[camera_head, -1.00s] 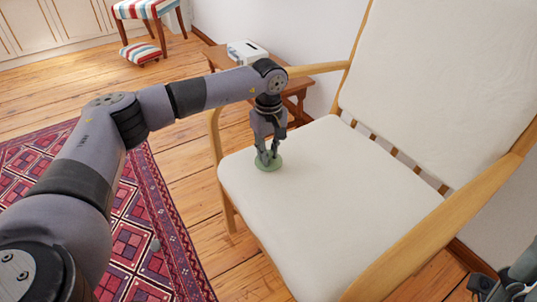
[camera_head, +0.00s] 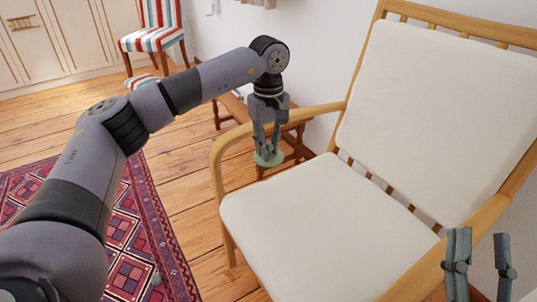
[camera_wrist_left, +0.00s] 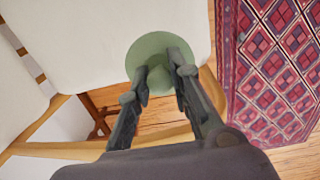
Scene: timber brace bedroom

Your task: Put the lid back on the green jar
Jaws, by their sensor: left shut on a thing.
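I cannot make out the green jar in either current view.
An armchair with a cream seat (camera_head: 320,230) and wooden arms fills the right side. A wooden side table (camera_head: 234,108) stands behind my left arm. A red patterned rug (camera_head: 125,235) lies at left, with a small grey object (camera_head: 156,280) on it. A striped chair (camera_head: 152,40) stands behind.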

